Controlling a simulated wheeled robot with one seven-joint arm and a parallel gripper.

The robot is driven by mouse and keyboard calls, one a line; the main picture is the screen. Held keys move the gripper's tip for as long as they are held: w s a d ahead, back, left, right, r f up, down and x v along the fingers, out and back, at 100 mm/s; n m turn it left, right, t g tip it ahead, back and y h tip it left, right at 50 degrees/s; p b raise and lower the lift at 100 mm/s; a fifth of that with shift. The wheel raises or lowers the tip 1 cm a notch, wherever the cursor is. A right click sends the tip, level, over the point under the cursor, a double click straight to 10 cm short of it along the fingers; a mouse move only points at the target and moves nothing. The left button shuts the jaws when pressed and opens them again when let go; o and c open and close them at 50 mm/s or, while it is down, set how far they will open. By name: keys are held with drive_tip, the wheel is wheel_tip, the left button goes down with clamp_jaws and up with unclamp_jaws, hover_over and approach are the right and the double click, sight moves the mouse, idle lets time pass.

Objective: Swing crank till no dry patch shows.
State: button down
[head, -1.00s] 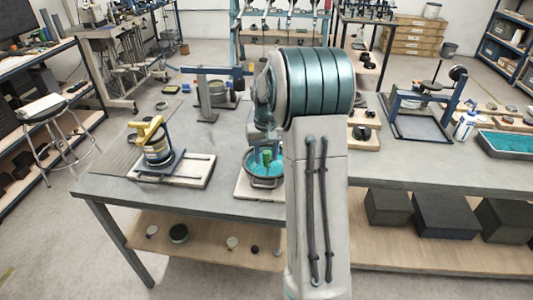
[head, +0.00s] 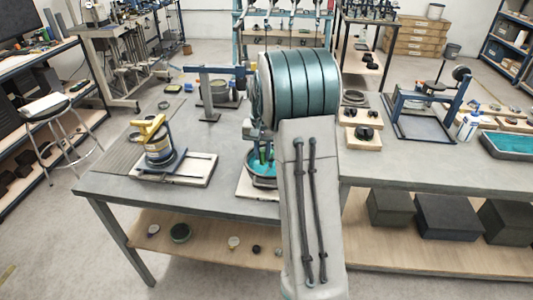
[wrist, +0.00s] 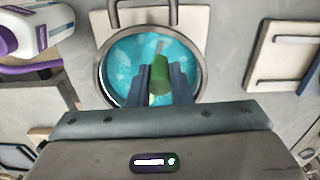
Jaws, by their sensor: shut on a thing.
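A round metal pan (wrist: 102,75) with turquoise contents (wrist: 125,62) lies under my gripper in the wrist view. The turquoise surface has paler streaks; the part behind the fingers is hidden, and I cannot tell if any dry patch shows there. A green upright handle (wrist: 160,82), which looks like the crank's grip, stands over the pan. My gripper (wrist: 160,72) is shut on it, one blue finger on each side. In the head view the pan (head: 262,183) sits on a pale board, partly covered by my arm.
A yellow-handled device (head: 157,145) stands on a board to the left. A blue T-shaped stand (head: 208,95) is behind it. A blue frame (head: 420,115), a white bottle (head: 467,127) and a turquoise-filled tray (head: 508,145) are to the right. Grey table (head: 115,183) is clear at front left.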

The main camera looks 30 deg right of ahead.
drive_tip(key=m, duration=0.1)
drive_tip(key=w+m, duration=0.1)
drive_tip(key=shift+w+a+m, duration=0.1)
drive_tip(key=shift+a+m, duration=0.25)
drive_tip(key=shift+m, duration=0.05)
drive_tip(key=m, duration=0.1)
drive_tip(key=w+m, duration=0.1)
drive_tip(key=m, duration=0.1)
drive_tip(key=shift+w+a+r+m+p, duration=0.1)
drive_tip(key=shift+w+a+m+p, duration=0.15)
drive_tip(key=shift+m+p, duration=0.1)
drive_tip(key=shift+w+d+m+p, duration=0.2)
drive_tip(key=shift+w+m, duration=0.3)
drive_tip(key=shift+m, duration=0.55)
drive_tip(key=shift+w+d+m+p, duration=0.1)
drive_tip(key=shift+w+m+p, duration=0.3)
drive_tip(key=shift+m, duration=0.6)
drive_tip(key=shift+w, duration=0.1)
drive_tip(key=c, duration=1.3)
unclamp_jaws()
wheel_tip(320, 180, up, 14)
drive_tip(key=shift+f+b, duration=0.15)
drive_tip(key=shift+b, duration=0.6)
